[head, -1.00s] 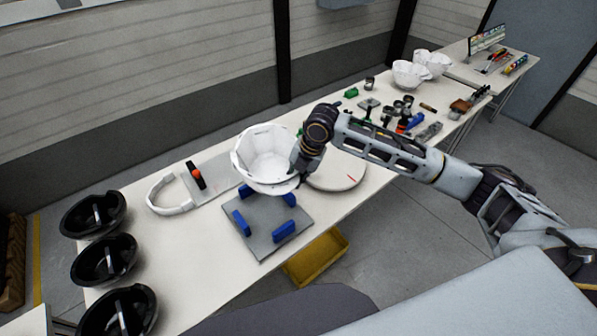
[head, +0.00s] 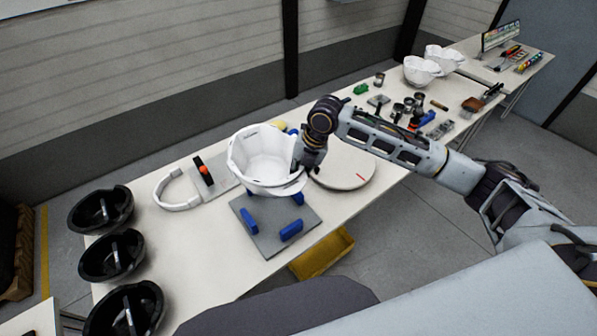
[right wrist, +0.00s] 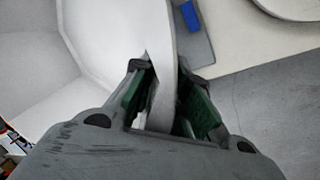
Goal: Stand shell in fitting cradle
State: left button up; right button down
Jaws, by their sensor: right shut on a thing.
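A white helmet shell (head: 268,158) is held open side up above the back part of the cradle in the head view. The cradle is a grey plate (head: 262,243) with several blue blocks (head: 291,230); the shell hides part of its back. My right gripper (head: 305,172) is shut on the shell's right rim. In the right wrist view the white rim passes between the green-padded fingers (right wrist: 165,100), with a blue block (right wrist: 197,22) beyond it. I cannot tell whether the shell touches any block. My left gripper is not in view.
A white round disc (head: 345,172) with a red mark lies right of the shell. A white band (head: 165,195) and a grey plate with an orange-black part (head: 204,172) are at left. Several black shells (head: 112,255) line the left end. A yellow bin (head: 325,255) is below the table edge.

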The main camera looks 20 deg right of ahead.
jog(key=shift+n, duration=0.4)
jog(key=shift+f, duration=0.1)
dwell(0.3)
notch_tip(320, 180, down, 14)
jog(key=b, duration=0.4)
dwell(1.6)
jog(key=shift+f+b, duration=0.45)
jog(key=shift+f, duration=0.35)
dwell(1.3)
jog(key=c, duration=1.3)
grip_release()
jog(key=shift+f, duration=0.1)
jog(key=shift+v, duration=6.05)
jog(key=shift+w, duration=0.15)
